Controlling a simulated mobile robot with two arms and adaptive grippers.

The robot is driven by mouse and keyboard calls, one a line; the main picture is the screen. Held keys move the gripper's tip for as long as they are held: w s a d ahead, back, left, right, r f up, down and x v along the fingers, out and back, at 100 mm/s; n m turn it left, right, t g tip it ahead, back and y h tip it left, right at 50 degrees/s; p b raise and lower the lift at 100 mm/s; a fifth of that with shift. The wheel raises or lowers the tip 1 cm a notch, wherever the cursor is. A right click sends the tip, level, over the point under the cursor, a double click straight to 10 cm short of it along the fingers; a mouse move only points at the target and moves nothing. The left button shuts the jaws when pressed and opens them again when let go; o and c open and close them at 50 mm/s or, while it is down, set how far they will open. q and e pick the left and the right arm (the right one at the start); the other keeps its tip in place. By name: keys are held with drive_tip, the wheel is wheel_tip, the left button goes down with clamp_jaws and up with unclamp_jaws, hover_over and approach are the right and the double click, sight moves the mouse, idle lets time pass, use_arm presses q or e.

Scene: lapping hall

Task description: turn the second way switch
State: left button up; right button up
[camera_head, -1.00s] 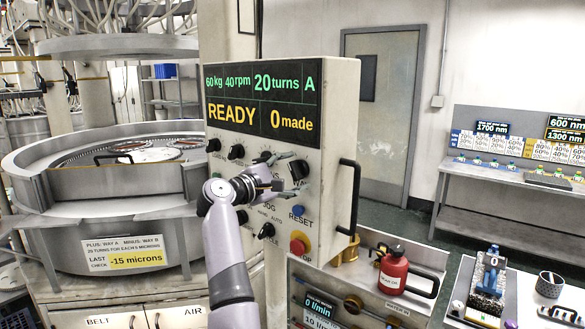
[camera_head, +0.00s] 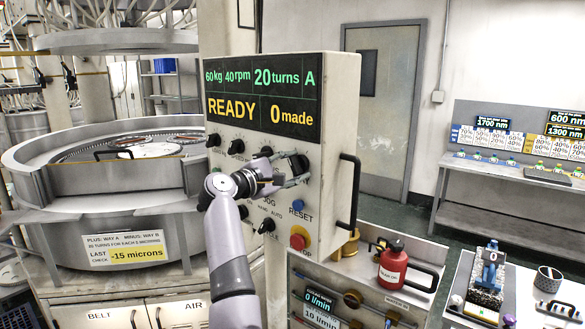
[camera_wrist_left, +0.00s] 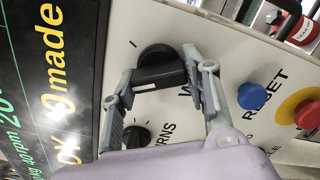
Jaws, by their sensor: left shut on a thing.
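The way switch (camera_head: 299,163) is a black knob at the upper right of the control panel, below the display (camera_head: 262,100). The display reads 60 kg, 40 rpm, 20 turns, A, READY and 0 made. My left gripper (camera_head: 287,177) is at the knob. In the left wrist view, my left gripper (camera_wrist_left: 160,70) has its fingers on either side of the knob's black bar (camera_wrist_left: 158,76) and is shut on it. The knob's label is partly hidden by a finger. My right gripper is not in view.
A blue RESET button (camera_head: 298,206) and a red stop button (camera_head: 298,240) sit below the switch. Other black knobs (camera_head: 236,147) lie to its left. A black handle (camera_head: 349,195) sticks out at the panel's right edge. A red can (camera_head: 392,268) stands lower right.

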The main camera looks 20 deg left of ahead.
use_arm(q)
drive_tip(key=shift+f, duration=0.1)
drive_tip(key=shift+c, duration=0.6)
drive_tip(key=shift+f+m+b, duration=0.15)
drive_tip(key=shift+m+b, duration=0.95)
drive_tip(key=shift+m, duration=0.1)
drive_tip(key=m+b, duration=0.2)
drive_tip(key=m, duration=0.1)
drive_tip(key=shift+m, duration=0.3)
drive_tip(key=m+b, duration=0.1)
drive_tip(key=m, duration=0.1)
drive_tip(key=shift+m+b, duration=0.3)
drive_tip(key=shift+b, duration=0.1)
drive_tip(key=shift+r+m+b, duration=0.25)
drive_tip(key=shift+m+b, duration=0.35)
drive_tip(key=shift+m, duration=1)
